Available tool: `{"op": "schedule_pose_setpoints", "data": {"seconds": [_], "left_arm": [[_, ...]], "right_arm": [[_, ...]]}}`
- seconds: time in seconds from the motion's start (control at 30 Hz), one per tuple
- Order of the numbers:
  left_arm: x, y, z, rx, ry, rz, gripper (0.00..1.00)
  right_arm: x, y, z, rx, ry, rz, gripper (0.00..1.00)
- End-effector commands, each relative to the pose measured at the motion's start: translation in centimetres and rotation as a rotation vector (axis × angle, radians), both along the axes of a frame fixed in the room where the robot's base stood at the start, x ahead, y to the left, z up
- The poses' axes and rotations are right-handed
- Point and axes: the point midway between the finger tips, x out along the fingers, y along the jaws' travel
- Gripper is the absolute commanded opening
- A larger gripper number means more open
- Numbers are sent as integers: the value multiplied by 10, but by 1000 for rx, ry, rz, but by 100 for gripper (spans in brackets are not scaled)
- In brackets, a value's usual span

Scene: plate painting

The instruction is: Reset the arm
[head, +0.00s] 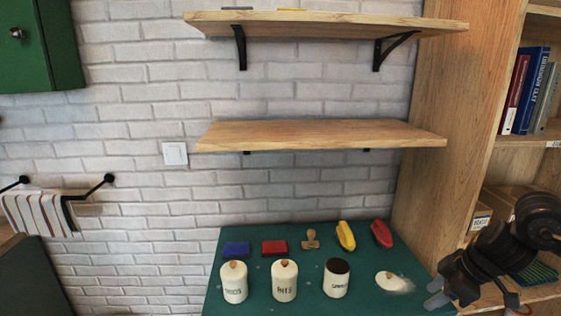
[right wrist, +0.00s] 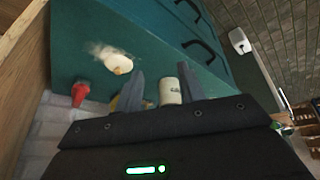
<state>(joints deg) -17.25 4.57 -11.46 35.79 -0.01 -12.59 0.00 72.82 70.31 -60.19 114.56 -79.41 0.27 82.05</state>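On the table stand two lidded white canisters (head: 234,284) (head: 284,283) and one with a dark, lidless top (head: 336,283). My left gripper is not in view.
Behind the canisters lie a blue block (head: 236,249), a red block (head: 274,247), a wooden stamp (head: 311,239), a yellow item (head: 346,236) and a red item (head: 381,234). Two wall shelves (head: 320,135) hang above. A wooden bookcase (head: 432,130) stands close by the right arm.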

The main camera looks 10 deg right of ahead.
Motion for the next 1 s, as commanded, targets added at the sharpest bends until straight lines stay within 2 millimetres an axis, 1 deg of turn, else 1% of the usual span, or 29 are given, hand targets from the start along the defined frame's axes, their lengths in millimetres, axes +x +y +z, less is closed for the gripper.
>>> {"op": "schedule_pose_setpoints", "data": {"seconds": [0.17,0.27,0.37,0.47,0.5,0.57,0.6,0.7,0.77,0.83,0.87,0.93,1.0], "left_arm": [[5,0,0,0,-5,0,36],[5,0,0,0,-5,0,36],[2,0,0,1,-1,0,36],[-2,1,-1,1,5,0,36],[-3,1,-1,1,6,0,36],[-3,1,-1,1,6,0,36],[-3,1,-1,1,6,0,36],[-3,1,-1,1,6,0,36],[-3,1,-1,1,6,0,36],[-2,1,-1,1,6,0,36],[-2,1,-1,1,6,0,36],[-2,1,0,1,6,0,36],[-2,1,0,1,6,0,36]], "right_arm": [[11,36,-20,7,-74,101,39],[18,64,-33,21,-134,167,39],[23,100,-46,47,-205,233,39],[25,141,-61,86,-292,289,39],[24,161,-67,109,-332,306,39],[21,191,-75,146,-400,315,39],[18,210,-79,173,-445,308,39],[8,246,-87,229,-536,236,39],[0,257,-91,247,-569,164,39],[-11,261,-100,254,-579,55,39],[-17,260,-105,250,-573,3,39],[-33,250,-119,229,-537,-123,39],[-54,235,-138,194,-472,-250,39]]}}
